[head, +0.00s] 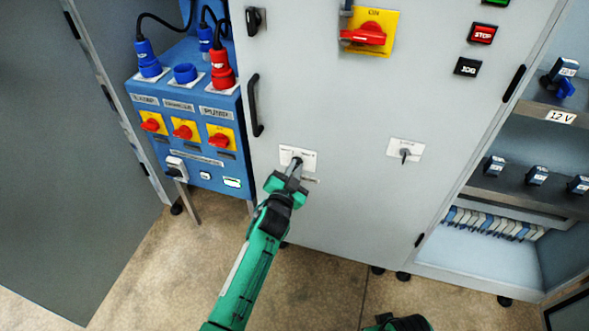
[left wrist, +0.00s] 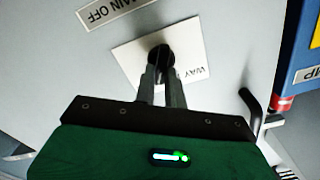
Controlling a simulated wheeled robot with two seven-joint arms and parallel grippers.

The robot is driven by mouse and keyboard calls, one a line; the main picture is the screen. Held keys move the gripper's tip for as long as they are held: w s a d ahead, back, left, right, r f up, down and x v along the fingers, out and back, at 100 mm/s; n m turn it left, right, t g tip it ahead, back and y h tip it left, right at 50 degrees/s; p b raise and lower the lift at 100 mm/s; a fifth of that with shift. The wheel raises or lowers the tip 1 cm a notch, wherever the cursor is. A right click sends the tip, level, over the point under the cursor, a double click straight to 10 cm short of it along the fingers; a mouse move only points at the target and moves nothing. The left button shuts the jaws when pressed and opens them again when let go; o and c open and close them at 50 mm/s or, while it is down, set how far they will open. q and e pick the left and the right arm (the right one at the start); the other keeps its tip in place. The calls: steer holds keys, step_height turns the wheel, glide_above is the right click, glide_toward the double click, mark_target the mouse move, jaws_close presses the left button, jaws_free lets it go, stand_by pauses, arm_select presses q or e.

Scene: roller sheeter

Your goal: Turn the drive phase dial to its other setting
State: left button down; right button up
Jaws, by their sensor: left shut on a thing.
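A small dark dial (head: 298,161) sits on a white label plate (head: 285,153) low on the grey cabinet door. My left gripper (head: 295,170) reaches up to it from below and covers most of it. In the left wrist view the black dial knob (left wrist: 160,54) lies between the fingertips of my left gripper (left wrist: 161,72), which is shut on it. The plate there shows upside-down lettering ending in "WAY"; the rest is hidden by the fingers. A second dial (head: 404,153) on its own white plate sits to the right, untouched. My right gripper's fingers are not in view.
A black door handle (head: 255,105) stands out left of the held dial. A blue socket box (head: 190,130) with red switches is further left. A red rotary switch (head: 364,33) is above. Open shelves (head: 520,190) stand at right.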

arm_select(q)
steer(key=c, duration=1.5)
jaws_free()
steer(key=shift+o, duration=0.2)
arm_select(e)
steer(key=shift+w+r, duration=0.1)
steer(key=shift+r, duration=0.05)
